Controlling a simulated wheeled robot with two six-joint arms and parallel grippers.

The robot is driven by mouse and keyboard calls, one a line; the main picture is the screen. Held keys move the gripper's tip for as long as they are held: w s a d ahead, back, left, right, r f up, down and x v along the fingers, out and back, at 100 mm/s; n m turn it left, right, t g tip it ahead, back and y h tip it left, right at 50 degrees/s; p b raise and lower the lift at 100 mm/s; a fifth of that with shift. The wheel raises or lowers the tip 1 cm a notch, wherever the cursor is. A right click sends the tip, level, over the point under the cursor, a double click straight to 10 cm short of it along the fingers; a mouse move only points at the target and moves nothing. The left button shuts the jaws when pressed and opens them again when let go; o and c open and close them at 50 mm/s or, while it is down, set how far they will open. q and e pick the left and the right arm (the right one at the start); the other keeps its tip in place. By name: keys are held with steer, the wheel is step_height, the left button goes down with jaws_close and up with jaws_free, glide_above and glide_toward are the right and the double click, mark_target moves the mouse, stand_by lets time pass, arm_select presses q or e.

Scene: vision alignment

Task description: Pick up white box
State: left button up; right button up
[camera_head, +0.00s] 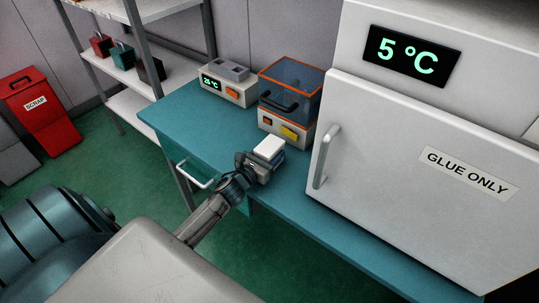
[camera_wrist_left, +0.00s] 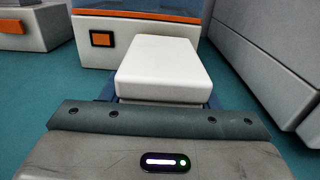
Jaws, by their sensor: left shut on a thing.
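The white box (camera_head: 270,146) is small and flat-topped, and sits at the end of my left arm over the teal bench, in front of the orange-framed machine. In the left wrist view the white box (camera_wrist_left: 162,68) is upright just beyond my gripper body. My left gripper (camera_head: 266,158) is shut on the white box; its fingers are mostly hidden beneath and beside the box. I cannot tell whether the box touches the bench top. My right gripper is not in view.
The teal bench (camera_head: 185,125) carries a 25 °C heater block (camera_head: 228,87) and a blue-lidded, orange-framed machine (camera_head: 290,95). A large white "GLUE ONLY" fridge (camera_head: 420,170) stands close on the right. A red scrap bin (camera_head: 42,108) and a shelf (camera_head: 130,75) are at the left.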

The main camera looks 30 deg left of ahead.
mark_target(266, 147)
arm_select(q)
steer(key=shift+r, duration=0.15)
steer(key=shift+s+r+p, duration=0.2)
steer(key=shift+r+p, duration=0.25)
steer(key=shift+r, duration=0.1)
step_height(266, 147, up, 5)
steer(key=p, duration=0.5)
steer(key=shift+r, duration=0.2)
steer(key=shift+r+p, duration=0.4)
steer(key=shift+p, duration=0.15)
steer(key=shift+s+a+f+b, duration=0.1)
steer(key=shift+s+f+b, duration=0.5)
steer(key=shift+b, duration=0.3)
steer(key=s+a+b, duration=0.1)
steer(key=s+b, duration=1)
steer(key=s, duration=0.7)
steer(key=shift+s+a+r, duration=0.2)
steer(key=shift+r, duration=0.15)
